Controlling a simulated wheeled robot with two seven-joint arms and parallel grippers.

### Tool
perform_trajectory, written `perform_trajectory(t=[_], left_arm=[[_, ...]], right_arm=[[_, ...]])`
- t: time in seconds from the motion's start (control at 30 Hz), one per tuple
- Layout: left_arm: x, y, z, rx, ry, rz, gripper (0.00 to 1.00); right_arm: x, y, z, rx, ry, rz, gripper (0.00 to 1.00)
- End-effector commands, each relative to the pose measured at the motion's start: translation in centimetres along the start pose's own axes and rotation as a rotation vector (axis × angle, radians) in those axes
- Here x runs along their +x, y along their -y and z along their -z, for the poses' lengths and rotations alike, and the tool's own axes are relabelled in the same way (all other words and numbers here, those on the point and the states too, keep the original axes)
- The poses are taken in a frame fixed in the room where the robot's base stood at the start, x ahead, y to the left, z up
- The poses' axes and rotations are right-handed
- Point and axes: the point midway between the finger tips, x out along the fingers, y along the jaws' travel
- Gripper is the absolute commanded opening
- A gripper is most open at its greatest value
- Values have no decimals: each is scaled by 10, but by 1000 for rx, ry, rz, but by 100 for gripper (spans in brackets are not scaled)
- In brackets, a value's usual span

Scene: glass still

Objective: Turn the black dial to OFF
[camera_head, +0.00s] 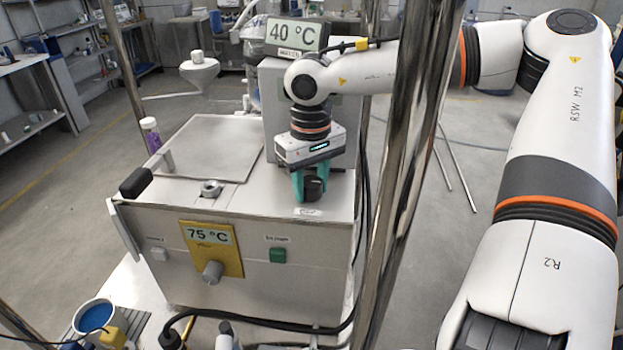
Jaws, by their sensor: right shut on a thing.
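The black dial (314,188) is on the top face of the grey box-shaped unit (230,225), near its right front corner. My right gripper (311,185) reaches down from above, and its teal fingers are shut on the dial from both sides. The fingers cover part of the dial, so its pointer cannot be read. A small label (308,211) lies just in front of the dial, too small to read. My left gripper is not in view.
A "40 °C" display (292,35) stands behind my right wrist. The box front carries a yellow "75 °C" panel (211,248) with a knob and a green switch (278,255). A shiny metal post (398,190) rises close to the right of the box. A black-handled lever (136,183) is at left.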

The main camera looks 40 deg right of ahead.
Motion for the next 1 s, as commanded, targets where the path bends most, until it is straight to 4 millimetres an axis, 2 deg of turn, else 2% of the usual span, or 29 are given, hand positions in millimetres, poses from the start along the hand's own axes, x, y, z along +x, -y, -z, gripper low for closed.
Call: perform_trajectory(t=[0.53,0.57,0.63,1.0], left_arm=[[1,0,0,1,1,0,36],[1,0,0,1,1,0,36],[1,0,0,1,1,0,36],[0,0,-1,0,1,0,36]], right_arm=[[5,0,3,3,-12,1,6],[5,0,3,3,-13,1,40],[4,0,3,3,-12,1,51],[3,0,2,4,-8,0,53]])
